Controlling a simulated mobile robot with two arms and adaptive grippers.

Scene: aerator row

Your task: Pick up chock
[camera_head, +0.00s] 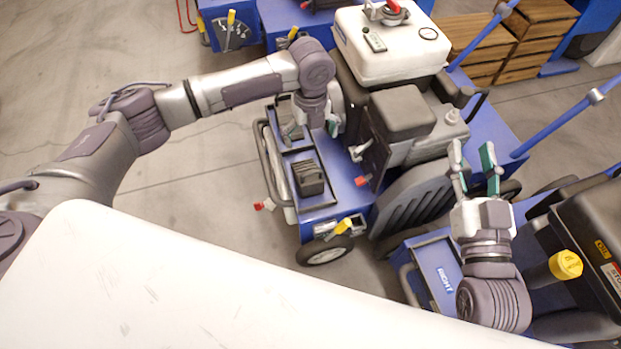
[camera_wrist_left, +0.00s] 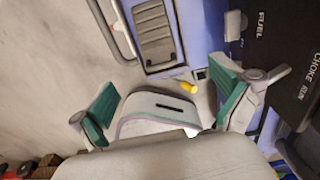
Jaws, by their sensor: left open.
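The chock (camera_head: 309,177) appears to be the dark, ribbed block in the shallow tray on the blue machine's front deck. In the left wrist view the ribbed block (camera_wrist_left: 155,32) shows at the top, beyond my fingers and apart from them. My left gripper (camera_head: 312,131) is open and points down over the back part of the same deck, behind the block in the head view. Its green-padded fingers (camera_wrist_left: 165,103) are spread, with no block between them. My right gripper (camera_head: 474,161) is open and empty above the neighbouring machine at the right.
The blue deck (camera_head: 338,178) has a grey rail (camera_head: 268,165) at its left, a yellow-handled lever (camera_head: 343,227) in front and an engine (camera_head: 400,115) close at its right. A white panel (camera_head: 220,290) fills the foreground. Open floor (camera_head: 60,90) lies at the left.

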